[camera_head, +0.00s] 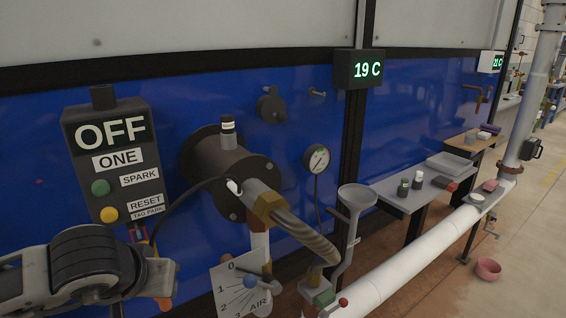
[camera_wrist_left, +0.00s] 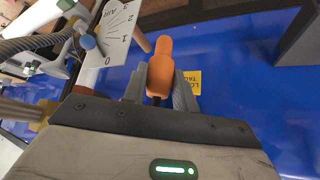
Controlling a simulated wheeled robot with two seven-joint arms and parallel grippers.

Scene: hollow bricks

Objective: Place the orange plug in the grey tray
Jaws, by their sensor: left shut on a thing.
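My left gripper (camera_head: 160,284) is in the lower left of the head view, below the OFF box. In the left wrist view my left gripper (camera_wrist_left: 160,85) is shut on the orange plug (camera_wrist_left: 160,62), a rounded orange handle with a dark stem between the fingers. In the head view only a small orange part of the plug (camera_head: 165,303) shows beside the gripper. The grey tray (camera_head: 450,166) lies on the grey bench at the right, far from the gripper. My right gripper is not in view.
The control box (camera_head: 112,160), the dark burner with its hose (camera_head: 300,235) and the white dial plate (camera_head: 240,288) stand near my left gripper. A grey funnel (camera_head: 357,196) and a white pipe (camera_head: 420,250) lie between there and the bench (camera_head: 400,190). Small jars stand beside the tray.

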